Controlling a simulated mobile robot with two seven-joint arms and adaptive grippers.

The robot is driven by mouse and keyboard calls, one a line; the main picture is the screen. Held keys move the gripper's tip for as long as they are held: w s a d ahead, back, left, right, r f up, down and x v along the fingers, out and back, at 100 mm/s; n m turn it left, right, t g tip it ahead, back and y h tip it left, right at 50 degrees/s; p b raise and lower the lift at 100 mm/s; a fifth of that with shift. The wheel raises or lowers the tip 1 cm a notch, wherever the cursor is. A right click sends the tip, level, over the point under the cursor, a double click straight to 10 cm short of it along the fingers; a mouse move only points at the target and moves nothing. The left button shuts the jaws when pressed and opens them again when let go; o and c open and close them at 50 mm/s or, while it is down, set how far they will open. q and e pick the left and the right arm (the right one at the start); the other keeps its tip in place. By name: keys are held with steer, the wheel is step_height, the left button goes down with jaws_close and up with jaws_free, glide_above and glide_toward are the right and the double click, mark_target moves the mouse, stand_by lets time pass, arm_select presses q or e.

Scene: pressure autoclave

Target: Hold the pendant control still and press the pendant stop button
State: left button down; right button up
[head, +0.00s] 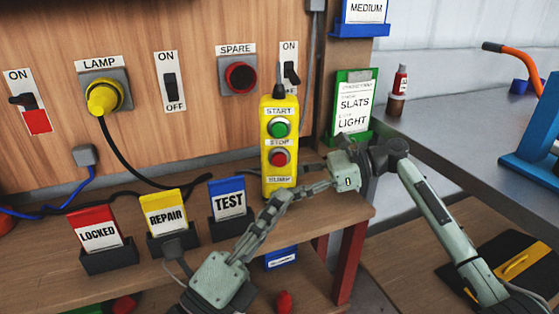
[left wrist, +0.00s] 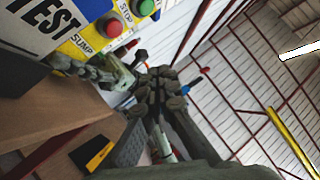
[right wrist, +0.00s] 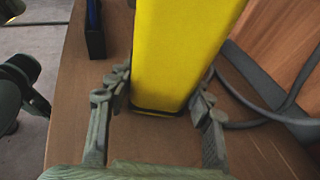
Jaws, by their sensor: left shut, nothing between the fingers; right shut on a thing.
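The yellow pendant control (head: 266,155) stands upright at the shelf's back, with a green start button (head: 279,128) above a red stop button (head: 280,158). The red button also shows in the left wrist view (left wrist: 110,27). My right gripper (right wrist: 160,96) is shut on the pendant's lower part, one finger on each side. In the head view, my right gripper (head: 305,190) comes from the right. My left gripper (head: 284,196) is shut and empty, its fingertips in front of the pendant's lower end, below the stop button.
Test (head: 229,200), repair (head: 166,212) and locked (head: 97,232) cards stand in holders left of the pendant. The lamp's yellow plug (head: 103,98), switches and a spare socket (head: 240,77) are on the wooden panel behind.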

mark_target(283, 159)
arm_select(q)
steer(key=w, duration=0.7)
steer(key=shift+w, duration=0.3)
steer(key=shift+a, duration=0.1)
stand_by(1.1)
steer(key=shift+w, duration=0.4)
steer(key=shift+w+a, duration=0.1)
steer(key=shift+w, duration=0.3)
arm_select(e)
steer(key=shift+s+r, duration=0.1)
steer(key=shift+r, duration=0.1)
arm_select(q)
steer(key=shift+w+a+r, duration=0.1)
steer(key=shift+w, duration=0.2)
arm_select(e)
steer(key=shift+s, duration=0.1)
stand_by(0.7)
arm_select(q)
steer(key=shift+s+f, duration=0.25)
steer(key=shift+f, duration=0.2)
arm_select(e)
steer(key=shift+d+f, duration=0.1)
steer(key=shift+d, duration=0.05)
arm_select(q)
steer(key=shift+s+a+f, duration=0.15)
steer(key=shift+s+f, duration=0.15)
steer(key=shift+s, duration=0.1)
